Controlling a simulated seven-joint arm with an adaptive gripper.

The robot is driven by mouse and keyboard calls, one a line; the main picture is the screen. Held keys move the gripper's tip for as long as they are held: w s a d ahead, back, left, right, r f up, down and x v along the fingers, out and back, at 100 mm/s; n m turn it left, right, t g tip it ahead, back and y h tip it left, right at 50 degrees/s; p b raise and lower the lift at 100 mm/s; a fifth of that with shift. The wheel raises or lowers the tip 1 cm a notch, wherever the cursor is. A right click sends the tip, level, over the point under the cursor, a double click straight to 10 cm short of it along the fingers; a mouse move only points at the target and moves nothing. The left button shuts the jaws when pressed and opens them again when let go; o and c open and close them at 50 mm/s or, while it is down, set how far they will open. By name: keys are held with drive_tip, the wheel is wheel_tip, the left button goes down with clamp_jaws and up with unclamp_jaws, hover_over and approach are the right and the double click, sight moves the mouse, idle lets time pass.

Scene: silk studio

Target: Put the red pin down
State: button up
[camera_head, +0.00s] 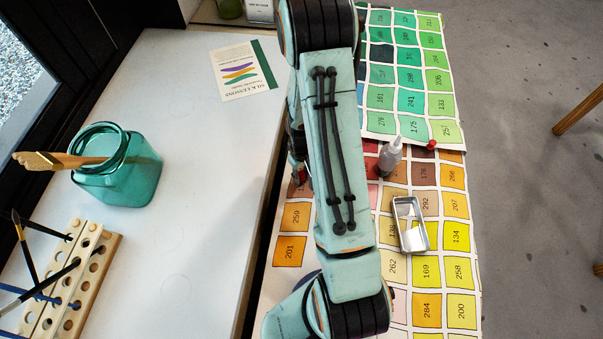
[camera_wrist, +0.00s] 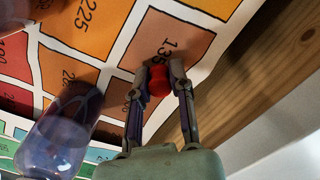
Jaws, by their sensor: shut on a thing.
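The red pin (camera_wrist: 158,84) is between the fingertips of my gripper (camera_wrist: 159,78) in the wrist view. My gripper is shut on it, over the printed colour chart (camera_wrist: 186,12) near the square numbered 135. I cannot tell whether the pin touches the chart. In the head view my arm covers most of the gripper; a bit of red (camera_head: 299,176) shows at the arm's left side, near the chart's left edge.
A clear bottle (camera_head: 390,158), a small red piece (camera_head: 431,145) and a metal tin (camera_head: 410,224) are on the chart right of my arm. A teal jar (camera_head: 130,183) with brushes and a wooden brush rack (camera_head: 97,255) stand on the white table (camera_head: 200,200). A see-through vessel (camera_wrist: 58,135) is near my gripper.

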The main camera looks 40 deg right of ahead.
wheel_tip(320, 180, up, 10)
drive_tip(key=shift+f, duration=0.15)
drive_tip(key=shift+w+a, duration=0.15)
drive_tip(key=shift+a, duration=0.1)
drive_tip(key=w+a+r+n, duration=0.3)
drive_tip(key=w+a+r, duration=0.4)
drive_tip(key=w+r, duration=0.1)
drive_tip(key=s+a+r+m, duration=0.3)
drive_tip(key=a+r, duration=0.3)
drive_tip(key=r, duration=0.5)
drive_tip(key=w+d+m, duration=0.1)
drive_tip(key=w+m, duration=0.2)
drive_tip(key=w, duration=0.2)
drive_tip(key=w+d+f+m, duration=0.3)
drive_tip(key=d+f+m, duration=0.3)
drive_tip(key=d, duration=0.5)
drive_tip(key=m, duration=0.9)
hover_over(376, 143)
wheel_tip(376, 143, down, 19)
drive_tip(key=shift+r, duration=0.1)
drive_tip(key=shift+f, duration=1.95)
